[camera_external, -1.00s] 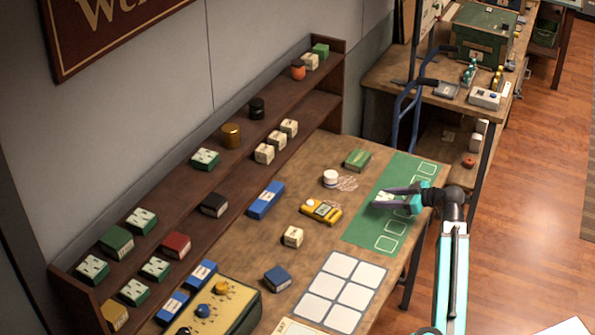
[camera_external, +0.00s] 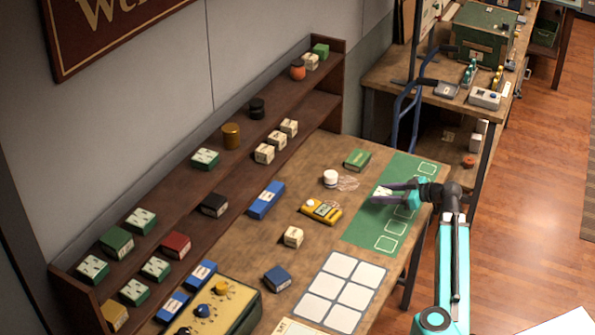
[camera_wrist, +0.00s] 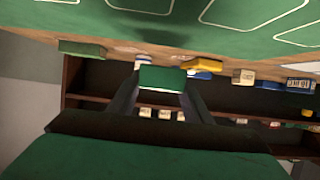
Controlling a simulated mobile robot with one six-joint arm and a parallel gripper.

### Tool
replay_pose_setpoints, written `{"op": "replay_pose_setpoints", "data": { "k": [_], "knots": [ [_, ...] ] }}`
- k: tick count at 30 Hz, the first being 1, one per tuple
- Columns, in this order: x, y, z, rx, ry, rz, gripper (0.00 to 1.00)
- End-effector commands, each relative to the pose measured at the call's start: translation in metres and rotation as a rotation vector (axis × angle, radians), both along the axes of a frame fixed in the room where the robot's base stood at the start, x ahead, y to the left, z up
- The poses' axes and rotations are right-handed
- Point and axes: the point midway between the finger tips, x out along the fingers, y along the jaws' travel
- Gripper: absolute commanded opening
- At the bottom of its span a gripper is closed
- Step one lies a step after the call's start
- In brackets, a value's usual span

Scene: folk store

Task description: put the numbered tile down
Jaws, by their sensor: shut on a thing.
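The numbered tile (camera_external: 382,192) is a small block with a white face and a green back. My gripper (camera_external: 390,194) is shut on it, over the green mat (camera_external: 368,224) with white outlined squares. In the wrist view the tile's green side (camera_wrist: 162,78) shows between my dark fingers (camera_wrist: 160,88). The mat (camera_wrist: 230,40) fills the top of that upside-down view, and the tile looks apart from it. The tile's number is not readable, and its exact height is hard to tell.
On the table, a yellow device (camera_external: 321,211), a white round jar (camera_external: 330,178) and a green box (camera_external: 357,160) stand left of the mat. A pale six-square sheet (camera_external: 340,290) lies in front. Several mat squares (camera_external: 389,243) look empty.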

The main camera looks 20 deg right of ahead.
Motion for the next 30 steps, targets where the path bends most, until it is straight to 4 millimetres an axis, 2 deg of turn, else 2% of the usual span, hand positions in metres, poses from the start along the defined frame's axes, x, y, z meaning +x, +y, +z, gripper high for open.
{"op": "replay_pose_setpoints", "data": {
  "k": [3, 30],
  "knots": [
    [0.0014, 0.0003, 0.0042, 0.001, 0.001, 0.001, 0.19],
    [0.0081, 0.0011, 0.0014, -0.002, 0.004, -0.002, 0.19]
  ]
}}
